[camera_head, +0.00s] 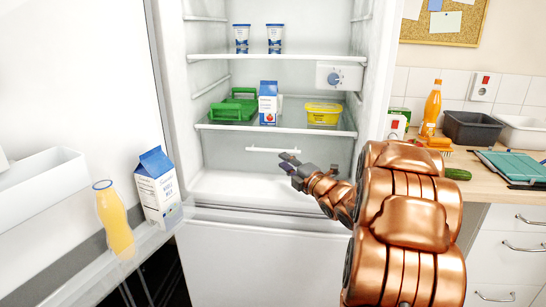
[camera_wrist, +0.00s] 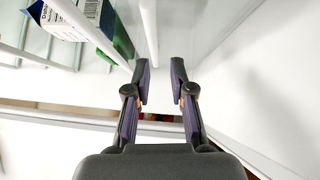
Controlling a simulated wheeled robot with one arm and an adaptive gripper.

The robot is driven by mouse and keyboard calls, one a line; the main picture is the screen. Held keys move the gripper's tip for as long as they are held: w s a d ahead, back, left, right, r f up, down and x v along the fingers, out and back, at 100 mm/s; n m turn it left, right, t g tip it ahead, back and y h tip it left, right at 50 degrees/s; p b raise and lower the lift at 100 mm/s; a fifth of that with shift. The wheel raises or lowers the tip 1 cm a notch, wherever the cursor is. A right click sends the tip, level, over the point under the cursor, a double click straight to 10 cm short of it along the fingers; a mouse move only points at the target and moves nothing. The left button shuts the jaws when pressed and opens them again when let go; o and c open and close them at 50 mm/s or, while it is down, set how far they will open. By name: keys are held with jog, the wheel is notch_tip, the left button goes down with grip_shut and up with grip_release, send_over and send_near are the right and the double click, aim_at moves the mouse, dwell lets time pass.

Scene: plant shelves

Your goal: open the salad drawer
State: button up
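The salad drawer (camera_head: 226,162) is the pale compartment under the lower shelf of the open fridge, and it looks shut. Its thin white handle bar (camera_head: 262,150) runs across the front. My gripper (camera_head: 288,163) is in front of the drawer, just below the right end of the handle. In the wrist view my gripper (camera_wrist: 160,77) has its two fingers apart with nothing held between them. A white bar (camera_wrist: 148,30), apparently the handle, ends in view near the left fingertip. I cannot tell whether they touch.
The lower shelf holds a green crate (camera_head: 232,109), a carton (camera_head: 268,103) and a yellow tub (camera_head: 323,113). The open door at left carries a milk carton (camera_head: 158,188) and a juice bottle (camera_head: 113,220). A counter (camera_head: 480,187) with clutter stands at right.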

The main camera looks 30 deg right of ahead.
aim_at(273, 151)
jog(key=shift+s+d+n+t+y, duration=0.15)
jog(key=shift+s+n+t+y, duration=0.15)
jog(key=shift+n+y, duration=0.15)
jog(key=shift+w+r, duration=0.25)
jog(key=shift+w, duration=0.15)
jog(key=w, duration=0.4)
jog(key=w+r+p, duration=0.1)
jog(key=w, duration=0.1)
jog(key=shift+a, duration=0.3)
jog(key=shift+w+f, duration=0.15)
jog(key=shift+w, duration=0.3)
grip_shut()
